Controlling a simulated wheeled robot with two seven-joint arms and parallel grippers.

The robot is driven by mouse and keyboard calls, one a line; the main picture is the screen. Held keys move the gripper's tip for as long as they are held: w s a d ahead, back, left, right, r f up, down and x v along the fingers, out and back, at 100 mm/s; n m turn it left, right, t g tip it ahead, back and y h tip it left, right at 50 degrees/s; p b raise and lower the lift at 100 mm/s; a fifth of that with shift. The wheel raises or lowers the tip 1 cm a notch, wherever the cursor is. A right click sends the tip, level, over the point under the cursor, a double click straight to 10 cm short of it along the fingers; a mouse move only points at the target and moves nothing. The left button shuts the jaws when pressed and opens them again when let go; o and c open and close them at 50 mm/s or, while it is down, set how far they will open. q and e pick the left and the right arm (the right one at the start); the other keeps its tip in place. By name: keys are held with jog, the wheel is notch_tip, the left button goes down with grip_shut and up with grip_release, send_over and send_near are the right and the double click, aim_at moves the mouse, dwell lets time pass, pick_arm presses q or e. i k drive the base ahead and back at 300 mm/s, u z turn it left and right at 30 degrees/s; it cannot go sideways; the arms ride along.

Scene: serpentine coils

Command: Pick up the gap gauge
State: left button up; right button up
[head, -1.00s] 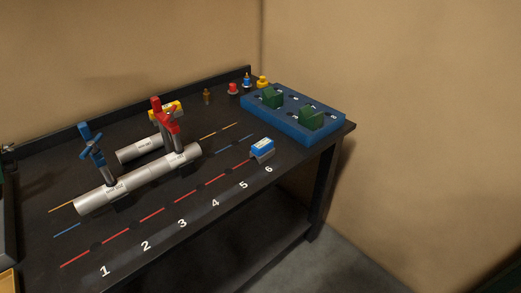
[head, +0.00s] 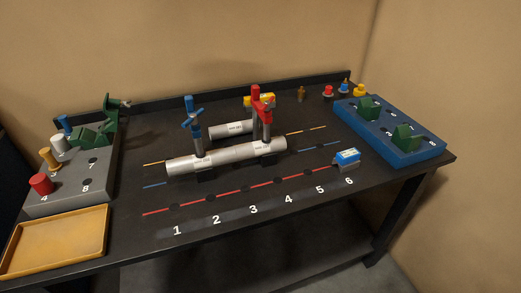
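No object is labelled as the gap gauge, and I cannot tell for sure which one it is. A small blue and white block with a grey base (head: 347,157) sits on the table just above the printed 6. A yellow piece (head: 262,100) shows partly behind the red clamp (head: 262,101). A long silver pipe (head: 226,157) lies across the middle, with the blue clamp (head: 192,120) and the red clamp standing on it. A shorter silver pipe (head: 230,129) lies behind it. Neither of my grippers is in view.
A grey numbered rack (head: 75,190) with coloured pegs and green parts stands at left, behind an empty orange tray (head: 55,241). A blue tray (head: 395,141) holds green blocks at right. Small coloured fittings (head: 328,92) stand at the back. The front strip with printed numbers is clear.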

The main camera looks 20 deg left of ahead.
aim_at(347, 161)
jog(key=u, duration=0.4)
jog(key=k, duration=1)
jog(key=z, duration=0.75)
jog(key=i, duration=0.8)
jog(key=u, duration=0.6)
jog(key=i, duration=0.75)
jog(key=u, duration=0.75)
